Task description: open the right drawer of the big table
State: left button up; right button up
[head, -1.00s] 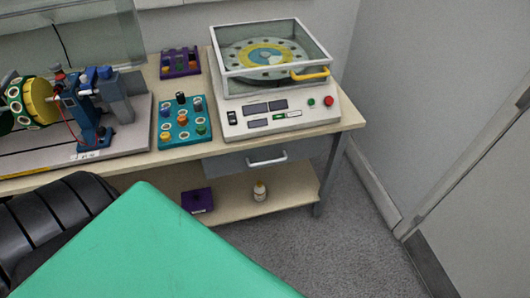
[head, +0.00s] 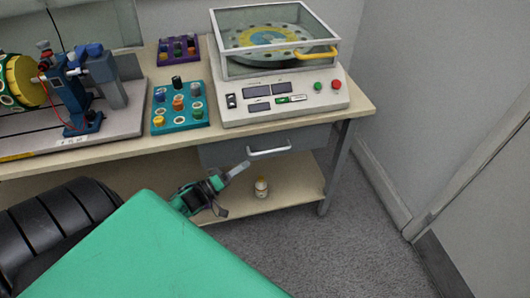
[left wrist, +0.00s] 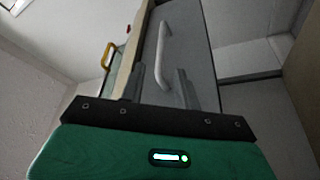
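The right drawer (head: 222,152) is a grey front under the right end of the big table (head: 130,151), and it looks shut. Its pale bar handle (head: 269,151) shows in the head view. My left gripper (head: 240,168) is below and left of the handle, in front of the lower shelf, with its fingers pointing up towards the drawer. In the left wrist view, the fingers (left wrist: 161,92) are apart with nothing between them. The handle (left wrist: 161,55) shows ahead of them, not touched, against the drawer front (left wrist: 190,45). My right gripper is not in view.
On the tabletop stand a white shaker machine (head: 285,105) with a glass cover, a teal tray (head: 180,122) of coloured pieces and a purple one (head: 178,60). A small bottle (head: 261,188) stands on the lower shelf (head: 290,185). Floor right of the table is clear.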

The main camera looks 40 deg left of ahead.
aim_at(265, 152)
pick_arm(q)
jog(key=x, duration=0.9)
jog(key=shift+w, duration=0.25)
grip_shut()
